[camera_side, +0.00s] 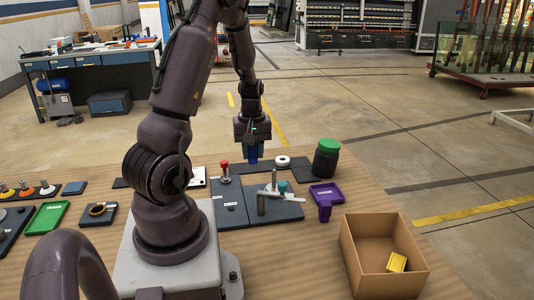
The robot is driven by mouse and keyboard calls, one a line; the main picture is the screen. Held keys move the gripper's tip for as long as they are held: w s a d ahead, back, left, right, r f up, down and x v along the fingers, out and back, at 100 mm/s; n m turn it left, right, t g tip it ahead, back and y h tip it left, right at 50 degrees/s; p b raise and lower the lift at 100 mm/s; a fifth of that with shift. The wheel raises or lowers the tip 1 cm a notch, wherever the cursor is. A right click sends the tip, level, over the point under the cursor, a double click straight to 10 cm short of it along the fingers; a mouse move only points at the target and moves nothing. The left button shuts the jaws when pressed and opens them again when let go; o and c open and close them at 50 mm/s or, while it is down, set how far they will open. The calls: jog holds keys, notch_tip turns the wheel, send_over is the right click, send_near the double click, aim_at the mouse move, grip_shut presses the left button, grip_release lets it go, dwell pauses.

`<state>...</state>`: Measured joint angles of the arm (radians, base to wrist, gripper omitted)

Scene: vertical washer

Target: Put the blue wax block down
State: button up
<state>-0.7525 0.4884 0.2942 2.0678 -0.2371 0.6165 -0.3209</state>
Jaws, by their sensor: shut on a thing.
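My gripper (254,150) points down above the back part of the wooden table. It is shut on the blue wax block (253,158), which hangs below the fingers. The block's lower end is close above the dark plates; I cannot tell whether it touches anything.
Dark plates (285,209) bear a red-knobbed post (225,171) and a metal clamp piece. A white ring (282,161), a dark green-lidded jar (326,158) and a purple tray (326,195) stand to the right. An open cardboard box (418,261) holds a yellow block. Bare wood lies around the box.

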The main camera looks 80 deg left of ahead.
jog(key=shift+s+d+r, duration=0.15)
jog(key=shift+d+r, duration=0.05)
jog(key=shift+d, duration=0.15)
jog(key=w+d+m, duration=0.4)
jog(key=w+d, duration=0.3)
jog(key=w, duration=0.3)
jog(key=w+d+m, duration=0.4)
jog(key=w+d, duration=0.3)
jog(key=w, duration=0.3)
jog(key=shift+m, duration=0.3)
jog(key=w+a+f, duration=0.1)
jog(key=w+f, duration=0.1)
jog(key=w, duration=0.2)
jog(key=w+a+f, duration=0.2)
jog(key=w+f, duration=0.1)
jog(key=w, duration=0.1)
jog(key=w+a+f, duration=0.2)
jog(key=w+f, duration=0.1)
jog(key=w, duration=0.1)
jog(key=shift+w+a+f, duration=0.1)
jog(key=shift+a+f, duration=0.1)
jog(key=shift+w+a+f, duration=0.2)
jog(key=shift+w+f, duration=0.25)
jog(key=shift+f, duration=0.15)
jog(key=shift+w+f, duration=0.15)
jog(key=shift+f, duration=1.45)
